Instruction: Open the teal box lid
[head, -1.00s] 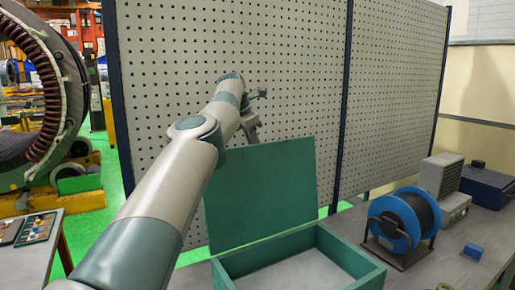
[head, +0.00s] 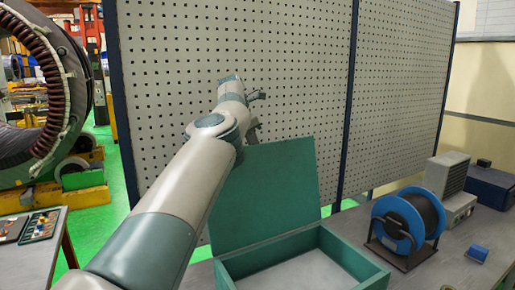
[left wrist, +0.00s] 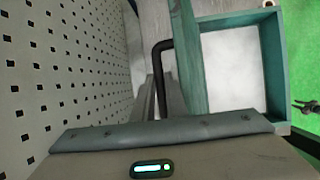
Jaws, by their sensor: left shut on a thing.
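The teal box (head: 300,275) stands on the bench with its inside showing pale and empty. Its lid (head: 265,195) stands raised, close to upright, along the back edge of the box. My left gripper (head: 253,128) is at the lid's top edge, partly hidden by my own arm. In the left wrist view the gripper fingers (left wrist: 158,100) are shut on a dark bent handle (left wrist: 160,58), which joins the teal lid seen edge-on (left wrist: 187,55). The open box (left wrist: 271,70) shows beside it. My right gripper cannot be made out in the head view.
A perforated panel (head: 235,50) rises behind the box and the arm. A blue wire spool (head: 400,225), a grey unit (head: 452,190) and a small blue block (head: 476,252) are on the bench to the right. A small dark object (left wrist: 305,107) at the wrist view's right edge is unclear.

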